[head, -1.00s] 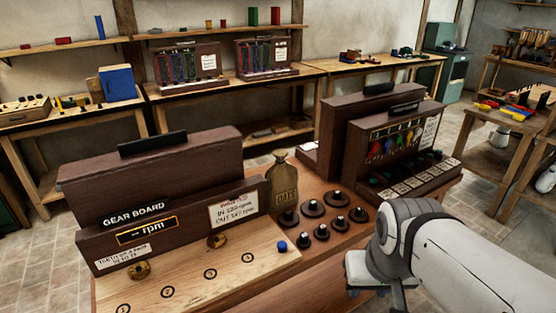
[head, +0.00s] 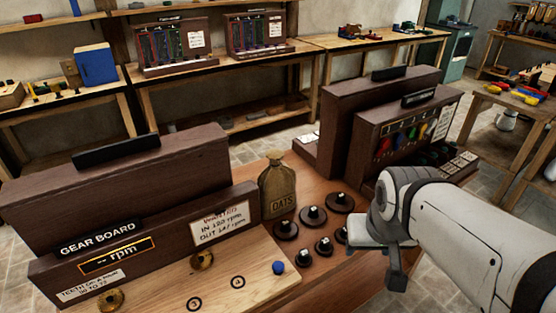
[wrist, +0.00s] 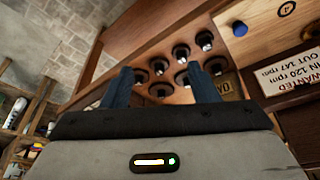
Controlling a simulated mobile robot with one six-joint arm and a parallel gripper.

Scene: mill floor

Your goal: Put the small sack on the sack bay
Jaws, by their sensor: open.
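The small tan sack (head: 278,187), marked OATS and tied at the neck, stands upright on the wooden bench between the gear board and a dark rack. In the wrist view the sack (wrist: 229,86) shows partly, behind the right finger. My gripper (wrist: 162,84) is open, with two blue fingers apart and nothing between them. In the head view it is mostly hidden by my arm, right of the sack and apart from it. I cannot make out a sack bay in either view.
Several black knobbed weights (head: 312,215) stand right of the sack. The gear board (head: 130,255) is on its left, with a blue peg (head: 278,267) in front. A dark rack (head: 405,130) stands behind right. Tiled floor is clear behind the bench.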

